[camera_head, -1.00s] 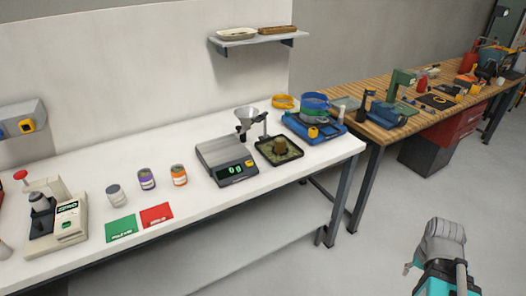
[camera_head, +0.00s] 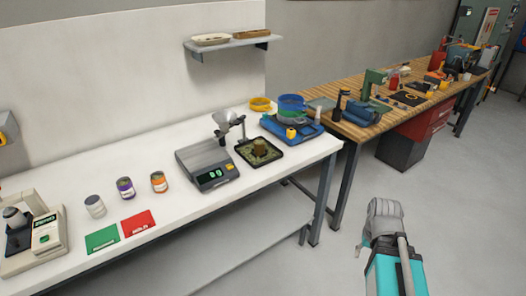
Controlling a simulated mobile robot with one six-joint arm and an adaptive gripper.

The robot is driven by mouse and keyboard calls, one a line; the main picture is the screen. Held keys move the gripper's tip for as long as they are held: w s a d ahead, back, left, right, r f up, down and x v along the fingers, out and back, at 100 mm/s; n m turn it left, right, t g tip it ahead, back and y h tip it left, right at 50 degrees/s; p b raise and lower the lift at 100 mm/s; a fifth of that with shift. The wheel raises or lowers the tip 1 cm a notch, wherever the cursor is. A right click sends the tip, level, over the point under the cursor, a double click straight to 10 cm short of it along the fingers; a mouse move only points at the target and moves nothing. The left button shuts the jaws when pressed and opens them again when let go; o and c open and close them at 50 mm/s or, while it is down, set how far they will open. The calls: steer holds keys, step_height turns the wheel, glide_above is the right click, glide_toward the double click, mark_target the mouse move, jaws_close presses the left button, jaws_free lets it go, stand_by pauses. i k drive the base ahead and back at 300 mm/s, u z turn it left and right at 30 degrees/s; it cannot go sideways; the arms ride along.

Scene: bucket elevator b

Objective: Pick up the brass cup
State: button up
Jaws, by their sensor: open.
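A small brownish, brass-coloured cup (camera_head: 260,145) stands in a shallow black square tray (camera_head: 272,157) on the white bench. Grainy greenish-brown material lies around it in the tray. My folded grey arm (camera_head: 384,218) shows at the lower right, over the floor, well apart from the bench and the cup. I cannot make out my gripper's fingers in this view.
A digital scale (camera_head: 208,165) is left of the tray, with a funnel on a stand (camera_head: 228,124) behind. A blue device with sieves (camera_head: 292,120) is right. Several small cans (camera_head: 125,188) stand farther left. Open floor lies before the bench.

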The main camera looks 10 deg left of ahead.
mark_target(259, 148)
steer(key=u, duration=0.1)
steer(key=i, duration=1)
steer(key=z, duration=0.1)
